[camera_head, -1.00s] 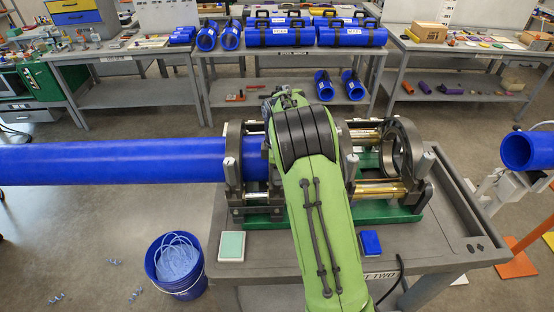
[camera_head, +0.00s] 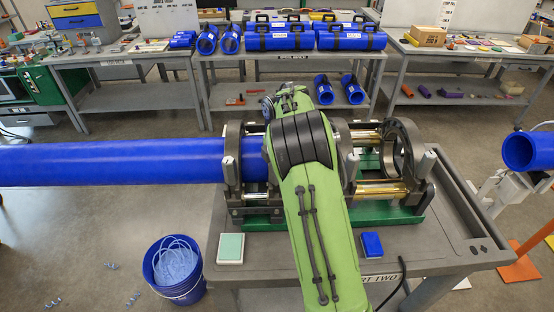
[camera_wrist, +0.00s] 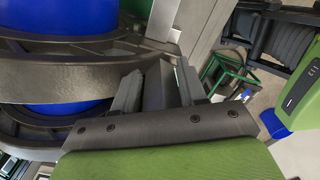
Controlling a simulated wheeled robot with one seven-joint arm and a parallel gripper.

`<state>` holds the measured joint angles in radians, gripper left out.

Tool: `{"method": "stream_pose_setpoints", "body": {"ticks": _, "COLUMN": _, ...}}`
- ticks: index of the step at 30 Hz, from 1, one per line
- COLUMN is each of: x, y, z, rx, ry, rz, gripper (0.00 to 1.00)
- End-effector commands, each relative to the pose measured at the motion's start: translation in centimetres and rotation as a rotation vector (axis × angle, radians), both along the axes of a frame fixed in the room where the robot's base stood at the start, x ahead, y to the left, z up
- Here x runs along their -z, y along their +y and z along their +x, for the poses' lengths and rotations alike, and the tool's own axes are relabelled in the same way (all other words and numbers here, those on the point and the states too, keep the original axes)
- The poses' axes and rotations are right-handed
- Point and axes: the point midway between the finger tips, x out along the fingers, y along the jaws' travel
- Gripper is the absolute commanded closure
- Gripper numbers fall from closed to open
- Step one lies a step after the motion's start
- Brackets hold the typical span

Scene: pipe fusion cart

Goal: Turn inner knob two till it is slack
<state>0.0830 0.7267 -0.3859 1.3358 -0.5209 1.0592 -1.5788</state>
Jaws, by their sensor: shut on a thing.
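In the wrist view my gripper (camera_wrist: 156,84) has its two grey fingers closed on a dark grey knob (camera_wrist: 158,88) beside the clamp ring. Much of the knob is hidden between the fingers, and I cannot read any label on it. In the head view my green arm covers the gripper and the held knob. The fusion machine's dark clamp rings (camera_head: 234,150) stand on the green base (camera_head: 390,215). Other grey upright knobs show at the left ring (camera_head: 229,170), just right of my arm (camera_head: 352,166), and at the right ring (camera_head: 425,163).
A long blue pipe (camera_head: 110,161) enters the machine from the left. On the cart (camera_head: 430,245) lie a green-white pad (camera_head: 230,248) and a blue block (camera_head: 371,244). A blue bucket (camera_head: 174,268) stands on the floor at left. Another blue pipe (camera_head: 530,151) is at right.

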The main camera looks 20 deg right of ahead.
Motion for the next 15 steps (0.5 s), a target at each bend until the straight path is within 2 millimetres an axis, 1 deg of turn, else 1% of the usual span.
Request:
{"method": "stream_pose_setpoints", "body": {"ticks": 1, "x": 0.15, "y": 0.70, "z": 0.42, "rx": -0.057, "ry": -0.012, "rz": 0.011, "gripper": 0.89}}
{"method": "stream_pose_setpoints", "body": {"ticks": 6, "x": 0.29, "y": 0.67, "z": 0.69, "rx": -0.283, "ry": -0.013, "rz": 0.008, "gripper": 0.88}}
{"method": "stream_pose_setpoints", "body": {"ticks": 12, "x": 0.15, "y": 0.77, "z": 0.63, "rx": -0.301, "ry": -0.010, "rz": 0.011, "gripper": 0.89}}
{"method": "stream_pose_setpoints", "body": {"ticks": 14, "x": 0.31, "y": 0.73, "z": 0.72, "rx": -0.359, "ry": -0.011, "rz": 0.009, "gripper": 0.88}}
{"method": "stream_pose_setpoints", "body": {"ticks": 15, "x": 0.43, "y": 0.70, "z": 0.82, "rx": -0.428, "ry": -0.011, "rz": 0.008, "gripper": 0.88}}
